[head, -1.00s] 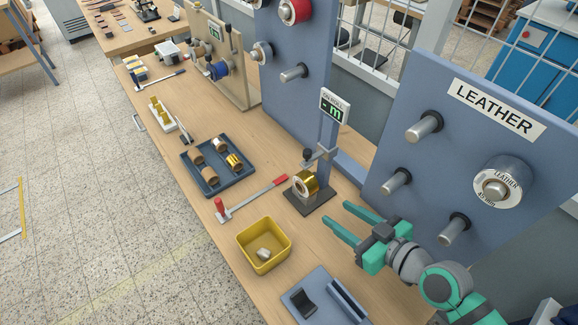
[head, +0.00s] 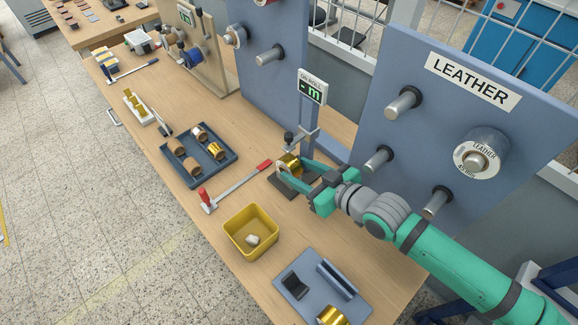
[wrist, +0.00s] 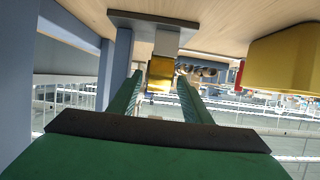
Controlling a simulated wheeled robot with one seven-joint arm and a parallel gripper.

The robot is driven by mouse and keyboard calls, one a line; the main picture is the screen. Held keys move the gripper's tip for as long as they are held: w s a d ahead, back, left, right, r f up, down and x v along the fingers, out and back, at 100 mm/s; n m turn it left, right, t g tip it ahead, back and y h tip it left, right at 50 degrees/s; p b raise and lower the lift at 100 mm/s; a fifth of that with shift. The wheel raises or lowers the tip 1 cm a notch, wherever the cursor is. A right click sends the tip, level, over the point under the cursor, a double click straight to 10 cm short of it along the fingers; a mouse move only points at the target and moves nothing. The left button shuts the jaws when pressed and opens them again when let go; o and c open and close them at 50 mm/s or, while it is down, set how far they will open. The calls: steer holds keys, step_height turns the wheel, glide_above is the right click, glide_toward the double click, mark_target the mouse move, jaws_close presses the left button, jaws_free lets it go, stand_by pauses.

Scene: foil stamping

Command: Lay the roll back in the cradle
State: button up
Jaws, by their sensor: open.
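A gold foil roll (head: 288,161) stands at the small measuring stand, whose dark base (head: 282,186) rests on the bench. My gripper (head: 293,167) is open, with its two green fingers reaching to either side of this roll. In the wrist view the gold roll (wrist: 161,74) shows between the open fingers (wrist: 162,88); I cannot tell whether they touch it. A blue-grey block (head: 318,283) with a dark curved rest, which looks like a cradle, sits at the bench front. Another gold roll (head: 333,316) is partly cut off at the bottom edge beside it.
A yellow bin (head: 263,237) holds a small pale lump. A red-handled tool (head: 236,188) lies beside the stand. A dark blue tray (head: 206,180) holds several rolls. The LEATHER peg board (head: 440,125) rises close behind my arm. The stand's display post (head: 307,118) is beside my gripper.

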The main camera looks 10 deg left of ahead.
mark_target(281, 158)
steer(key=shift+w+a, duration=0.45)
steer(key=shift+a, duration=0.2)
steer(key=shift+w+a, duration=0.4)
steer(key=shift+a, duration=0.25)
steer(key=x, duration=0.4)
steer(key=shift+w+a+f, duration=0.2)
steer(key=shift+w+a, duration=0.05)
steer(key=shift+c, duration=0.7)
steer(key=c, duration=0.9)
steer(key=shift+o, duration=0.2)
steer(key=shift+d+r, duration=0.1)
steer(key=shift+r, duration=0.1)
